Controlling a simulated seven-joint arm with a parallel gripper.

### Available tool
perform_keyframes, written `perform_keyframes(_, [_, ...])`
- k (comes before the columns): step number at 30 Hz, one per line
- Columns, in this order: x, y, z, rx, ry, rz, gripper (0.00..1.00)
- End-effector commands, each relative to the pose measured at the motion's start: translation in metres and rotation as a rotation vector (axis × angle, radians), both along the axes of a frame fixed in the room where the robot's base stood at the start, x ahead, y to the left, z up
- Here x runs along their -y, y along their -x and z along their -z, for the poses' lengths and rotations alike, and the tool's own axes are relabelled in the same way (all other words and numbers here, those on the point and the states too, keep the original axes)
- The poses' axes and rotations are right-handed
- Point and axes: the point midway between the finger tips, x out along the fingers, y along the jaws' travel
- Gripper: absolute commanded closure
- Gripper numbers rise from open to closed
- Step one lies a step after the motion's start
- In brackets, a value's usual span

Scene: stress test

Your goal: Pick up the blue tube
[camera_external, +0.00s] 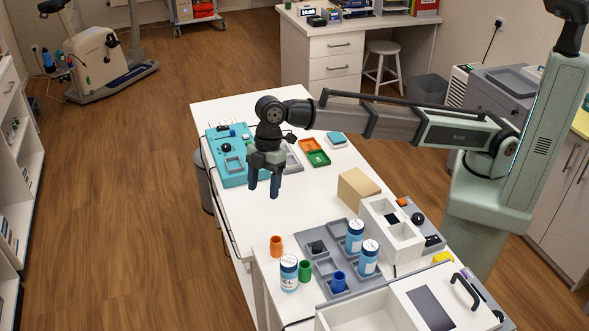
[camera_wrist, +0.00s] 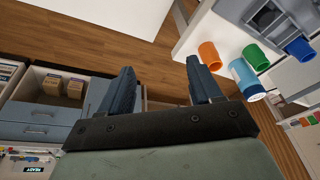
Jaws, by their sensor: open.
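The blue tube (camera_external: 338,281) stands in a compartment of the grey tray (camera_external: 318,262) on the white table in the external view. It also shows at the upper right of the wrist view (camera_wrist: 299,49). My gripper (camera_external: 264,190) hangs above the table, well behind and to the left of the tube in the external view. Its two dark blue fingers (camera_wrist: 164,92) are spread apart with nothing between them.
An orange tube (camera_external: 276,246), a green tube (camera_external: 305,270) and a white-capped blue bottle (camera_external: 289,274) stand beside the tray. Two similar bottles (camera_external: 355,237) stand on it. A cardboard box (camera_external: 358,187) and white bin (camera_external: 391,229) lie to the right.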

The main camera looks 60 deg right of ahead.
Motion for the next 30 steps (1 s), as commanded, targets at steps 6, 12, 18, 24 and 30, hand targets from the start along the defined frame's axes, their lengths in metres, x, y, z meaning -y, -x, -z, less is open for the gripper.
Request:
perform_keyframes(6, [-0.059, 0.075, -0.016, 0.047, 0.078, -0.28, 0.36])
perform_keyframes(12, [-0.101, 0.146, -0.031, 0.084, 0.146, -0.527, 0.36])
perform_keyframes(18, [-0.132, 0.214, -0.045, 0.116, 0.208, -0.754, 0.36])
perform_keyframes(24, [-0.147, 0.258, -0.055, 0.134, 0.247, -0.898, 0.36])
perform_keyframes(30, [-0.15, 0.272, -0.053, 0.139, 0.261, -0.943, 0.36])
